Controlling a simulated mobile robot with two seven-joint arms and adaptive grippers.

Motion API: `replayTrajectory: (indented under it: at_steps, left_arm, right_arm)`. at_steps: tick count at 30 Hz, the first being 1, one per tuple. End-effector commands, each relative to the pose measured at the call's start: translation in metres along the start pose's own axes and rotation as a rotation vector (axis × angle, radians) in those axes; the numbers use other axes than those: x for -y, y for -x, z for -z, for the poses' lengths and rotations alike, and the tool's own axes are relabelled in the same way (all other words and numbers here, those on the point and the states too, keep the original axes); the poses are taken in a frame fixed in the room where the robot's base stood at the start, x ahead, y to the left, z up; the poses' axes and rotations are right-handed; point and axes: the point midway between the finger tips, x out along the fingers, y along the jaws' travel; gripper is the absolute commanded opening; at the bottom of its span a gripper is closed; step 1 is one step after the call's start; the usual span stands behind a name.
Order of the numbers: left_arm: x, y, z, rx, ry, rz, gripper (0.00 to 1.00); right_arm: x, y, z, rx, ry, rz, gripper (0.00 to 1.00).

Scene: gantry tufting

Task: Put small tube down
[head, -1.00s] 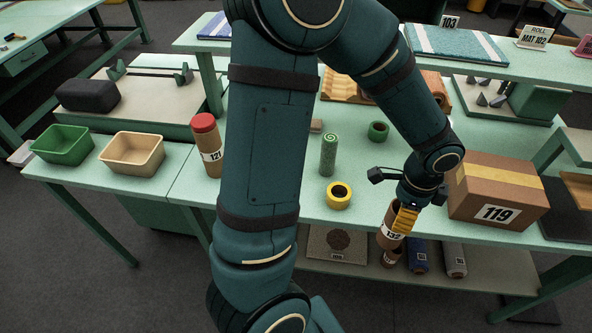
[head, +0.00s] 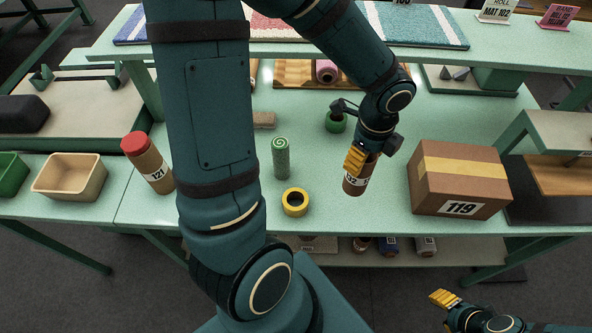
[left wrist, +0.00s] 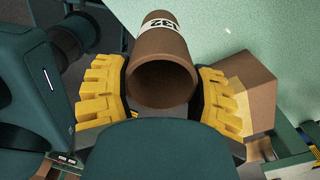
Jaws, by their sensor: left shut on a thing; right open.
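The small brown tube (head: 355,184) with a white label, which reads 132 in the left wrist view (left wrist: 163,80), is in my left gripper (head: 356,161). Its yellow fingers are shut on the tube, one on each side. The tube is over the table's front part, between the yellow tape roll and the cardboard box. I cannot tell whether its lower end touches the tabletop (head: 385,215). My right gripper (head: 443,298) is open and empty at the lower right, in front of the table.
The cardboard box (head: 458,180) marked 119 stands right of the tube. The yellow roll (head: 295,202), a green cylinder (head: 281,160) and a green roll (head: 335,122) stand to its left and behind. A red-capped tube (head: 148,163) stands further left. More tubes lie on the lower shelf (head: 460,250).

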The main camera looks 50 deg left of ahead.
Motion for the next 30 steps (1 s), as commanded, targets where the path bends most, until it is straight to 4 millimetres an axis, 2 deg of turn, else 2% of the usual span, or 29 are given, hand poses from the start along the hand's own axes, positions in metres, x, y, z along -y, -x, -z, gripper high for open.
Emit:
replayTrajectory:
  at_steps: [5, 12, 20, 26, 30]
  left_arm:
    - [0.000, -0.011, 0.000, 0.000, 0.000, -0.003, 0.17]
    - [-0.001, -0.053, 0.000, -0.001, -0.002, -0.003, 0.17]
    - [-0.001, -0.072, 0.000, 0.000, 0.000, -0.002, 0.17]
    - [0.000, -0.099, 0.000, -0.001, -0.001, -0.002, 0.17]
    - [0.000, -0.100, 0.000, 0.000, 0.001, 0.001, 0.17]
  right_arm:
    - [-0.001, -0.003, -0.001, 0.000, -0.001, -0.001, 0.47]
    - [-0.004, -0.013, -0.002, 0.000, 0.000, -0.002, 0.47]
    - [-0.006, -0.018, -0.002, 0.000, 0.000, -0.003, 0.47]
    - [-0.009, -0.027, -0.003, 0.000, 0.000, -0.005, 0.47]
    - [-0.009, -0.026, -0.003, -0.001, 0.000, -0.005, 0.47]
